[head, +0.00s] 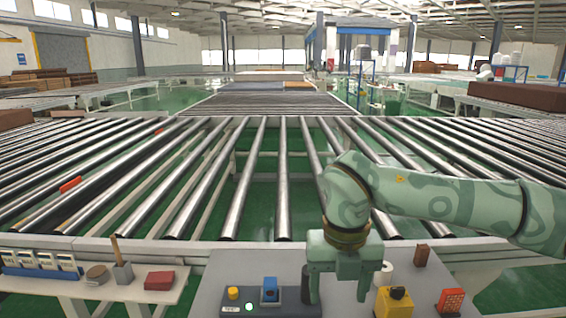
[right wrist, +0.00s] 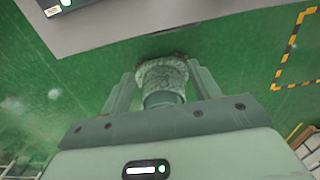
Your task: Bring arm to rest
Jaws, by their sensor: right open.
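My right arm comes in from the right in the head view, its patterned pale green links bent down at the wrist. My right gripper (head: 340,290) points down over the grey control panel (head: 215,285), with its two fingers apart. It is also open in the right wrist view (right wrist: 165,85). A pale, mottled round shape shows between the fingers there; I cannot tell what it is or its distance. My left gripper is not in the head view.
The panel carries a yellow button (head: 233,293), a blue block (head: 269,290), a yellow box (head: 393,301), a red block (head: 450,301) and a white roll (head: 382,276). A black cylinder (head: 306,286) stands close beside the right gripper. Roller conveyors (head: 283,180) lie beyond.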

